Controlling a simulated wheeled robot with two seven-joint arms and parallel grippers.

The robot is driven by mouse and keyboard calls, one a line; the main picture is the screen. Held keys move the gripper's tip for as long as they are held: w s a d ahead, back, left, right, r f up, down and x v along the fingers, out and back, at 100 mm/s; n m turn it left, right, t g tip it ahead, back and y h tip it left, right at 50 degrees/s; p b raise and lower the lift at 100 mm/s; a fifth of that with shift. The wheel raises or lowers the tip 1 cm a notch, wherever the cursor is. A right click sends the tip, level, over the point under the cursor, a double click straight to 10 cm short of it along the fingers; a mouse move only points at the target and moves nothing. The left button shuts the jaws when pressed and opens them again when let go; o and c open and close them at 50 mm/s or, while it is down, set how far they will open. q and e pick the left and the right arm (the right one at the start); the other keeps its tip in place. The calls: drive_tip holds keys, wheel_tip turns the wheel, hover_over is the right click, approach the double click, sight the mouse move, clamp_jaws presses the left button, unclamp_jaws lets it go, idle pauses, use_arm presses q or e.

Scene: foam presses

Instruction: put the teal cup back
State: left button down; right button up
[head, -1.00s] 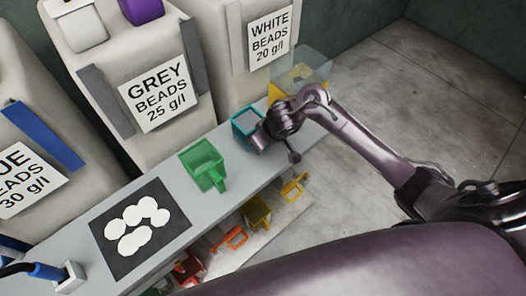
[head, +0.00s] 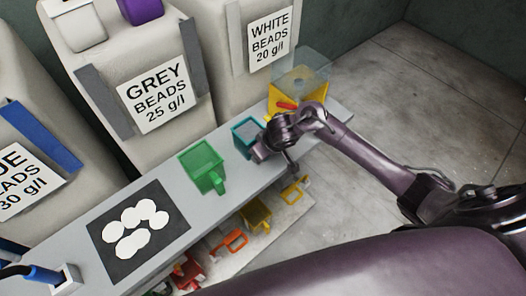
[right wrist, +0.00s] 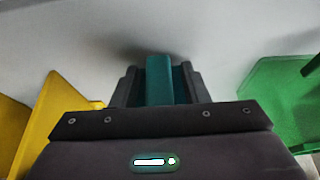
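The teal cup (head: 240,131) is upright at the grey bench, between the green cup (head: 203,166) and the yellow bin with a clear top (head: 290,100). It holds something pale grey. My right gripper (head: 262,150) is at its near side, on the handle. In the right wrist view the teal handle (right wrist: 160,80) sits between the dark fingers of my right gripper (right wrist: 166,85), which look closed against it; the cup's body is hidden there. I cannot tell for sure whether its base touches the bench. My left gripper is not in view.
The grey bench (head: 113,191) carries a dark mat (head: 112,256) with white discs. Orange, red and yellow cups, such as the yellow one (head: 256,213), are on a lower shelf in front. Large bead bags stand behind. Open floor lies to the right.

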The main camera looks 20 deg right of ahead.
drive_tip(key=p+v, duration=0.3)
drive_tip(key=v, duration=0.9)
drive_tip(key=shift+r+p, duration=0.2)
drive_tip(key=shift+p, duration=0.15)
drive_tip(key=shift+w, duration=0.1)
